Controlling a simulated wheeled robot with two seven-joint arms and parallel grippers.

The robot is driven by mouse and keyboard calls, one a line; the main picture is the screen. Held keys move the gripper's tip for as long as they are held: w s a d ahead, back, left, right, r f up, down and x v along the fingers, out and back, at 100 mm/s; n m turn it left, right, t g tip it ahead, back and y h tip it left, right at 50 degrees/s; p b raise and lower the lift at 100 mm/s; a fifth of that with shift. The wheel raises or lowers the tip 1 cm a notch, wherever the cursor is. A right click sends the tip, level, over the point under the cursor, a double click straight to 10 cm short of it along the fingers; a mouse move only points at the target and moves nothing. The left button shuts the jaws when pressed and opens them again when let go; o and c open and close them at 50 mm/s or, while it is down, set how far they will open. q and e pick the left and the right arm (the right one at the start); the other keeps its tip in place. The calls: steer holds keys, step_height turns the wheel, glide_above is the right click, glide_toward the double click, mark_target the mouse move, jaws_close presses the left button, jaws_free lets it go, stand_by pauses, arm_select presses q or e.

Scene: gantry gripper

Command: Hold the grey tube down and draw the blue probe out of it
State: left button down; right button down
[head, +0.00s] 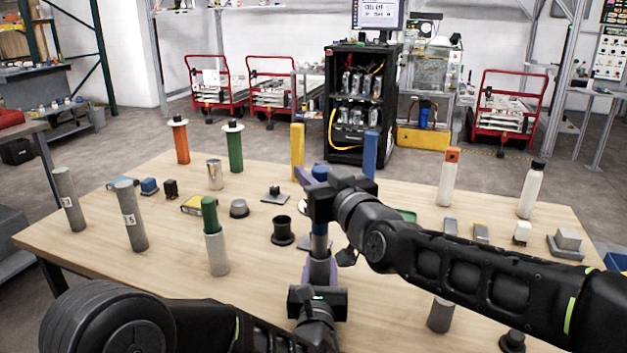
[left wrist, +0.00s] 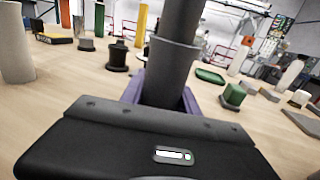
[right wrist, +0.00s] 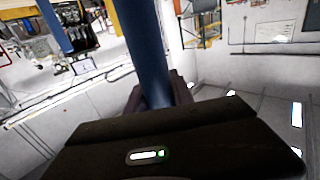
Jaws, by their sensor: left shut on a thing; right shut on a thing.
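The grey tube (head: 320,248) stands upright near the middle of the table. My left gripper (head: 320,270) is shut around it from the near side; the tube also shows between the fingers in the left wrist view (left wrist: 171,75). The blue probe (head: 319,229) rises upright from the tube's mouth, and its lower end is hidden in the tube. My right gripper (head: 318,180) is shut on the probe's upper part, above the left gripper. The probe shows between its fingers in the right wrist view (right wrist: 147,50). My right gripper covers much of the probe in the head view.
A second grey tube with a green piece (head: 217,252) stands left of the grippers. A black flanged cup (head: 283,232) is close behind them on the left. Yellow (head: 297,150) and blue (head: 370,153) posts stand behind. Numbered grey cylinders (head: 131,215) stand farther left.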

steer(key=shift+r, duration=0.6)
steer(key=shift+r, duration=0.15)
steer(key=shift+r, duration=1.35)
arm_select(q)
steer(key=c, duration=0.8)
jaws_free()
steer(key=s, duration=1.2)
steer(key=shift+a, duration=0.3)
